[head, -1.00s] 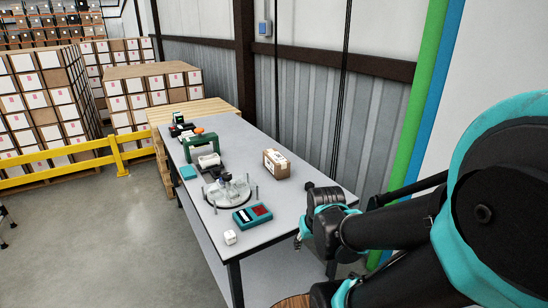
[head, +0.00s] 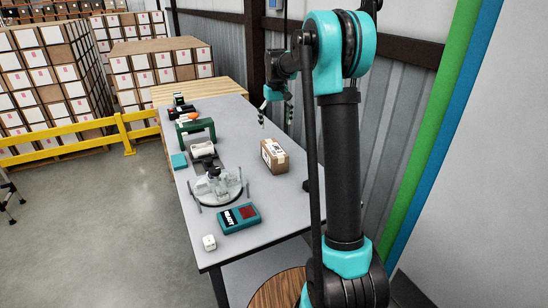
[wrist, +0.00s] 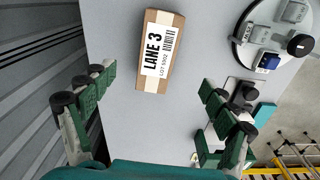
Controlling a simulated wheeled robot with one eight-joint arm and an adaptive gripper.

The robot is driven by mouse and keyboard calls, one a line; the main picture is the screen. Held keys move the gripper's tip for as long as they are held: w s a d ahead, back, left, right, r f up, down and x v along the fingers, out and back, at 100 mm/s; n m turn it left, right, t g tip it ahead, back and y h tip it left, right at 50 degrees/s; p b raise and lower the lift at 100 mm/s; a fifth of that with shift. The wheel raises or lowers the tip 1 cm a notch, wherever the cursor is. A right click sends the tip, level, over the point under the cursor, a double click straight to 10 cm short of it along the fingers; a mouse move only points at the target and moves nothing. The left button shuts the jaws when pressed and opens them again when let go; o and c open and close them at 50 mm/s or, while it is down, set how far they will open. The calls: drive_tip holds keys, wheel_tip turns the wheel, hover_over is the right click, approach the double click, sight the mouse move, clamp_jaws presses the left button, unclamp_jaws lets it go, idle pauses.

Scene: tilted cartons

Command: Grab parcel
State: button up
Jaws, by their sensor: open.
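The parcel is a small brown carton (head: 274,156) standing on the grey table near its wall-side edge. In the wrist view the carton (wrist: 155,52) shows its top with a white label reading "LANE 3". My gripper (head: 275,101) hangs above the table, beyond the carton in the head view and apart from it. In the wrist view my gripper (wrist: 150,95) has its two green fingers spread wide, with nothing between the tips. The carton lies ahead of the fingers, roughly centred between them, and does not touch either one.
On the grey table (head: 262,212) stand a round fixture (head: 218,188), a teal device (head: 238,218), a white cube (head: 209,242) and a green frame (head: 196,130). The corrugated wall (head: 228,60) runs close along the back. Table surface around the carton is clear.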

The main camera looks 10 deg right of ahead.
sight(273, 147)
drive_tip(key=w+f, duration=0.1)
drive_tip(key=f, duration=0.2)
drive_tip(key=w+f, duration=0.1)
drive_tip(key=f, duration=0.3)
drive_tip(key=w+f, duration=0.1)
drive_tip(key=f, duration=0.3)
drive_tip(key=shift+a+f, duration=0.15)
drive_tip(key=shift+a, duration=0.15)
drive_tip(key=shift+s+d+f, duration=0.1)
drive_tip(key=shift+s+f, duration=0.05)
drive_tip(key=shift+f, duration=1.35)
drive_tip(key=shift+s+d+f, duration=0.1)
drive_tip(key=shift+f, duration=1.35)
drive_tip(key=c, duration=1.6)
drive_tip(key=shift+o, duration=0.2)
drive_tip(key=shift+r, duration=0.1)
